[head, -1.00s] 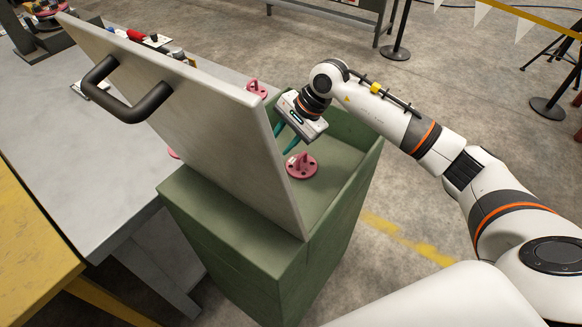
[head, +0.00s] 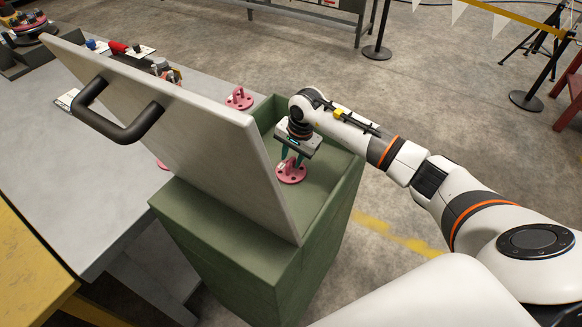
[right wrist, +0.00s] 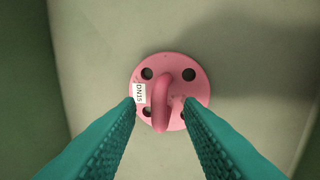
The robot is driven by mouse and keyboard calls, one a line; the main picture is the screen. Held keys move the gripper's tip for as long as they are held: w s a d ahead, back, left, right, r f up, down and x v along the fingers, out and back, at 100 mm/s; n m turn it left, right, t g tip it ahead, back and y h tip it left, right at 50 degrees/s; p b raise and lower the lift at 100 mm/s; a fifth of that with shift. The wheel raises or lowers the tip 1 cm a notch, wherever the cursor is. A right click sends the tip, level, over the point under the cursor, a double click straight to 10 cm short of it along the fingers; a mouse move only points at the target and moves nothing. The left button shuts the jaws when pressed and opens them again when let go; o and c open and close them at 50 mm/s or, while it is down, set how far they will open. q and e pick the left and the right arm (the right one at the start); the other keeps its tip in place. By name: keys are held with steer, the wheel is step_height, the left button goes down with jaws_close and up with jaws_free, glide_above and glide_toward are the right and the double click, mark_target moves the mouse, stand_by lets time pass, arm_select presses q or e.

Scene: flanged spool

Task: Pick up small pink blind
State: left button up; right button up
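A small pink blind (head: 291,172) lies flat inside the green box, its loop handle standing up. In the right wrist view the pink blind (right wrist: 170,68) shows as a round plate with several holes, a white label reading DN15 and the handle in the middle. My right gripper (head: 292,160) points down over it. In the right wrist view its teal fingers are apart, one on each side of the handle, with gaps to it. The finger depth relative to the handle is hard to tell. My left gripper is not in view.
The green box (head: 222,242) has a raised grey lid (head: 200,130) with a black handle on the left. Another pink blind (head: 239,98) stands on the grey table (head: 60,175) behind the lid.

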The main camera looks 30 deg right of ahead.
mark_target(291, 166)
steer(key=shift+w+a+f, duration=0.1)
steer(key=shift+f, duration=0.5)
steer(key=shift+w+a+f, duration=0.1)
steer(key=shift+f, duration=0.45)
steer(key=shift+r, duration=0.1)
jaws_close()
